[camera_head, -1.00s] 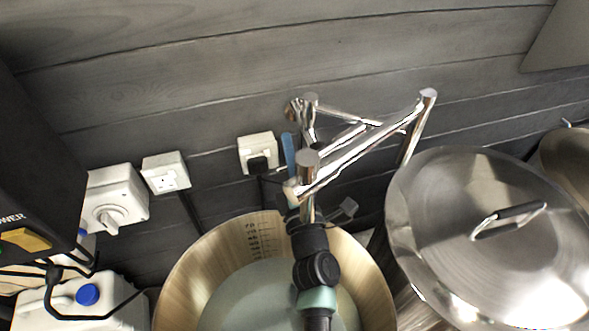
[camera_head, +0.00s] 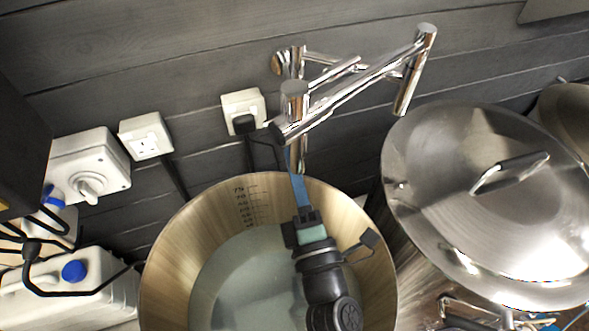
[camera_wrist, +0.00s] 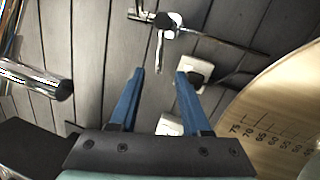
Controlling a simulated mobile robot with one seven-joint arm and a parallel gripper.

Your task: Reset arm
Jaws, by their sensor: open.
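My gripper (camera_head: 295,172) shows at the end of my dark arm over the open steel pot (camera_head: 160,235) in the head view. Its blue fingers point up in the picture, toward the wall and the folding chrome tap. In the wrist view my gripper (camera_wrist: 160,85) is open, with two blue fingers apart and nothing between them. In the head view the fingers overlap, and my arm hides part of the pot and the water in it.
A chrome swing tap (camera_head: 355,92) juts from the grey plank wall just above my gripper. A lidded steel pot (camera_head: 440,170) stands right. A plugged socket (camera_head: 243,103), another socket (camera_head: 146,136) and a rotary switch (camera_head: 92,165) are on the wall. A white canister (camera_head: 100,300) stands lower left.

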